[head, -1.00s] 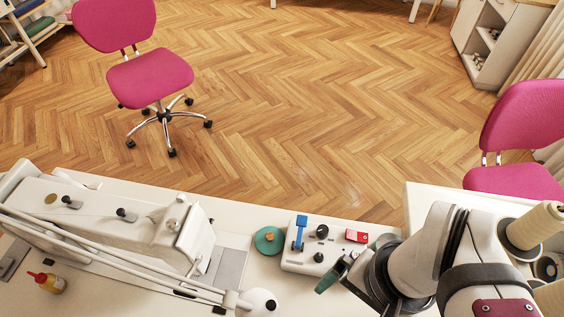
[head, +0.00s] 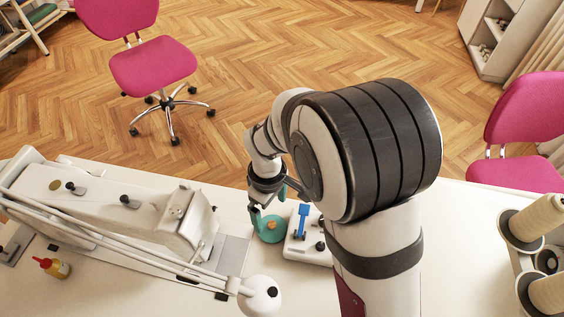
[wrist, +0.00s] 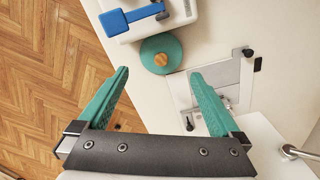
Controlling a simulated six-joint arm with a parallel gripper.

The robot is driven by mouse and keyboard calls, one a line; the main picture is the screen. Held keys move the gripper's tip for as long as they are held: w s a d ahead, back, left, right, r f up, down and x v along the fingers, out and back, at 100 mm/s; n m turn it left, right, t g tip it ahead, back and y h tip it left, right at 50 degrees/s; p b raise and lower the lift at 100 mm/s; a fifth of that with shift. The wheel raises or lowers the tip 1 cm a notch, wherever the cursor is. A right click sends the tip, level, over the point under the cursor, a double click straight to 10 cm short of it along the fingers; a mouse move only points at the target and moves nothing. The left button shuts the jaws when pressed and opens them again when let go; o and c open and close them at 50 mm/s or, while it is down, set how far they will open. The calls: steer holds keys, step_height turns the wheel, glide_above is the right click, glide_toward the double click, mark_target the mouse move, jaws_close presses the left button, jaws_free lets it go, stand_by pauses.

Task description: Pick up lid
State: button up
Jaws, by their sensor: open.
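The lid (head: 272,232) is a teal disc with an orange-brown knob, lying on the white table between the sewing machine and a white control box. In the wrist view the lid (wrist: 161,54) lies flat, beyond the fingertips and roughly centred between them. My gripper (head: 268,218) has teal fingers and is close to the lid in the head view, partly overlapping it there. In the wrist view my gripper (wrist: 158,72) is open with nothing between its fingers. The exact height above the lid is hard to tell.
The white control box (head: 309,240) with a blue lever (head: 302,221) stands right beside the lid. The white sewing machine (head: 120,212) fills the left of the table. A yellow bottle (head: 55,268) with a red cap stands at the front left. Thread spools (head: 534,222) stand at the right.

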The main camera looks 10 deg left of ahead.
mark_target(272, 224)
step_height(272, 224, down, 8)
steer(key=shift+s+d+r, duration=0.1)
steer(key=c, duration=0.9)
